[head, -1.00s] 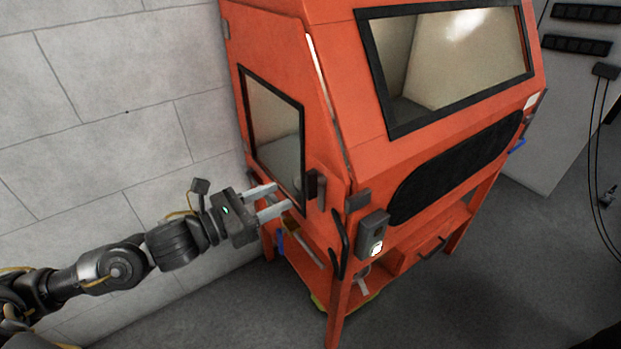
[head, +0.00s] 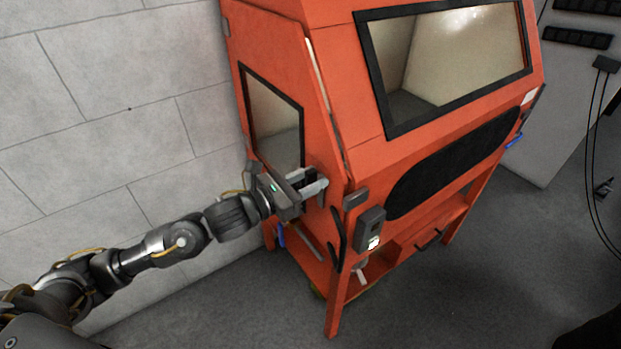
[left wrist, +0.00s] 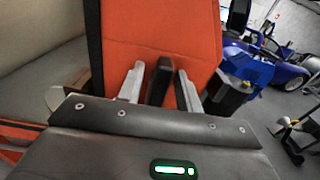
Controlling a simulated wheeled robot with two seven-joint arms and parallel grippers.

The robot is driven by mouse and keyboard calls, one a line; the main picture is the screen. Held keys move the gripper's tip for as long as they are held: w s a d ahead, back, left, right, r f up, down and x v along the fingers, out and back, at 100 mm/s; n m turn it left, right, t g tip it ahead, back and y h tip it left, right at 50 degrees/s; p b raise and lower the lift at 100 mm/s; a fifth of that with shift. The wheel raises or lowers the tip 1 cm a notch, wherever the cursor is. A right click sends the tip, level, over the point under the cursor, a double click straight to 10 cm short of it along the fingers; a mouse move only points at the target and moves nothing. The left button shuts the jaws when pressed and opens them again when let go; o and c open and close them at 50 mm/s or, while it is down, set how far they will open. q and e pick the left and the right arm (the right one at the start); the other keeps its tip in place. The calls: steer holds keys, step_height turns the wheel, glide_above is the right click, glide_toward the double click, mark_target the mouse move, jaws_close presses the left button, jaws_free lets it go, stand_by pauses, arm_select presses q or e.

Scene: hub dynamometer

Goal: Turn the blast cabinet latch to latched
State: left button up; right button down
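The orange blast cabinet (head: 365,160) stands against the wall, with a small side window (head: 275,120). Its black latch (head: 310,175) is on the side panel beside that window, partly hidden by my fingers. My left gripper (head: 315,183) has its fingers at the latch. In the left wrist view, the dark latch (left wrist: 158,82) stands between the two pale fingers, with a visible gap on either side. The left gripper is open around the latch; I cannot tell whether a finger touches it. My right gripper is not in view.
A black handle (head: 337,238) and a grey box with a lit switch (head: 370,230) sit below and right of the latch. The block wall (head: 110,110) is to the left. The left wrist view shows a blue car (left wrist: 265,65) in the background.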

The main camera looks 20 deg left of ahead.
arm_select(q)
jaws_close()
steer(key=shift+n, duration=0.3)
steer(key=n, duration=0.3)
steer(key=shift+w+a+n, duration=0.1)
steer(key=shift+a+n, duration=0.05)
steer(key=shift+n, duration=0.25)
steer(key=n, duration=0.3)
steer(key=shift+w+a+f+n, duration=0.1)
steer(key=shift+n, duration=0.2)
steer(key=n, duration=0.2)
steer(key=n+p, duration=0.1)
steer(key=n, duration=0.2)
steer(key=shift+w+a+f, duration=0.1)
steer(key=shift+a+f, duration=0.05)
steer(key=shift+f, duration=0.05)
steer(key=shift+f+n+p, duration=0.15)
steer(key=shift+n+p, duration=0.35)
steer(key=shift+n, duration=0.7)
steer(key=shift+f+n+p, duration=0.1)
steer(key=shift+n+p, duration=0.35)
steer(key=shift+n, duration=0.75)
